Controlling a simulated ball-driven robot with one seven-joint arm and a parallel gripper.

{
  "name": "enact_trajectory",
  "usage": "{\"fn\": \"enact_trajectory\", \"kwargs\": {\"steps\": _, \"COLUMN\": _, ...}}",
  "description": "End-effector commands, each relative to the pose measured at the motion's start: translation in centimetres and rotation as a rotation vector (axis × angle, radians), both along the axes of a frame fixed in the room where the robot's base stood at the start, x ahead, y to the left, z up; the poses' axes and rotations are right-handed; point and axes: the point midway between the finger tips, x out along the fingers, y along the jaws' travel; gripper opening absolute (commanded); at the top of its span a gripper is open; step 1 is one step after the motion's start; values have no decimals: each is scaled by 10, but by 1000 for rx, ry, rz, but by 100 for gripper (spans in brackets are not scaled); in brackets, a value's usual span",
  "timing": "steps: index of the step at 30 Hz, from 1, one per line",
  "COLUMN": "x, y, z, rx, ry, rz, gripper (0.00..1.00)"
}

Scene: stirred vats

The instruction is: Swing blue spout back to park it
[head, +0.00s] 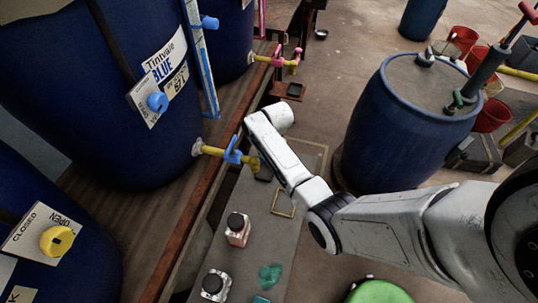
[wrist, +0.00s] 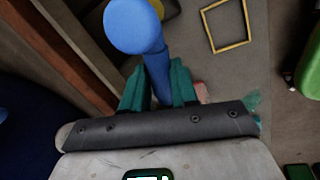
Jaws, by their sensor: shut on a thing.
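The blue vat (head: 115,100) with the "Tintvale BLUE" label stands on the ledge at left in the head view. Low on its side a yellow spout pipe (head: 213,151) sticks out to the right, with a blue handle (head: 232,154) on it. My gripper (wrist: 159,84) is shut in the wrist view, its green fingers either side of the blue handle's stem (wrist: 157,66). The handle's round end rises above the fingers. In the head view my white wrist is just right of the handle, and my fingertips cannot be made out.
A grey bench below the spout carries a yellow square frame (head: 284,201), small bottles (head: 238,232) and a teal splash (head: 270,275). Another vat with a pink-handled spout (head: 278,61) stands behind. A blue drum (head: 405,125) stands at right.

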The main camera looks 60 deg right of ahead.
Motion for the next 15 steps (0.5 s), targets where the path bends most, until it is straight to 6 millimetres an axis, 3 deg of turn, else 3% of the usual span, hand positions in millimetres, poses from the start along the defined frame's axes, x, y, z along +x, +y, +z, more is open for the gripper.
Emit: {"fn": "enact_trajectory", "kwargs": {"steps": 15, "x": 18, "y": 2, "z": -1, "rx": 1, "ry": 0, "rz": 299, "gripper": 0}}
